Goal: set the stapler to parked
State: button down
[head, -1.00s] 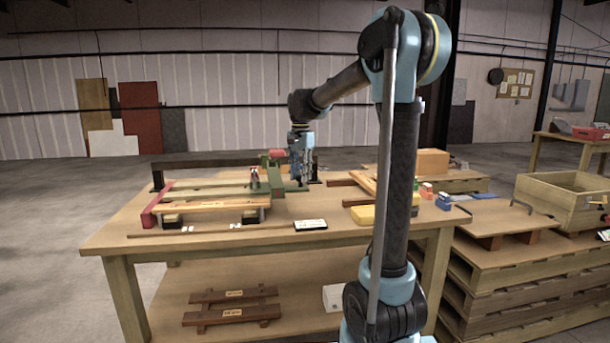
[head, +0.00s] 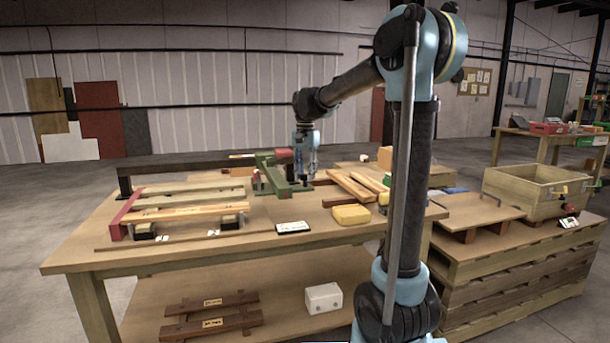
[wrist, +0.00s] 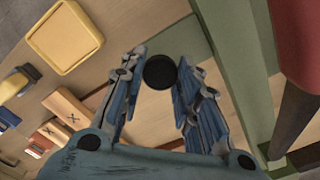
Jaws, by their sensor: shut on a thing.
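The stapler looks to be the green frame (head: 270,172) with red parts, standing on the table just right of the boards' ends. It has a low green arm reaching right to my gripper (head: 306,180). In the wrist view the green frame (wrist: 232,60) fills the right, with a red part (wrist: 300,30) at the top right corner. My gripper (wrist: 158,72) is closed about a round black knob (wrist: 160,72), which shows between the fingertips. The knob's lower part and exact contact are hidden.
Left of the stapler, boards (head: 190,203) lie by a red rail (head: 125,217), with a dark beam (head: 190,163) behind. A yellow block (head: 351,215), a white-faced card (head: 292,227) and loose planks (head: 350,187) lie at the front and right. The front table strip is mostly bare.

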jog(key=c, duration=1.2)
grip_release()
jog(key=shift+w+d, duration=0.25)
jog(key=shift+d, duration=0.1)
jog(key=shift+s+a, duration=0.1)
jog(key=shift+s, duration=0.05)
jog(key=shift+r, duration=0.2)
notch_tip(320, 180, up, 12)
jog(key=shift+f, duration=0.25)
jog(key=s+d+f+n+t, duration=0.1)
jog(key=s+d+f, duration=0.4)
jog(key=s+f, duration=0.25)
jog(key=s+d+f+n, duration=0.2)
jog(key=s+d+f, duration=0.35)
jog(key=s, duration=0.35)
jog(key=s+d+f+n+t, duration=0.1)
jog(key=s+d+f, duration=0.4)
jog(key=s+f, duration=0.3)
jog(key=shift+n, duration=0.9)
jog(key=s+f, duration=0.3)
jog(key=s+d+f, duration=0.1)
jog(key=s+f, duration=0.2)
jog(key=f, duration=0.1)
jog(key=s+d+f, duration=0.1)
jog(key=s+f, duration=0.2)
jog(key=f, duration=0.1)
jog(key=shift+s+d, duration=0.1)
jog(key=shift+d, duration=0.1)
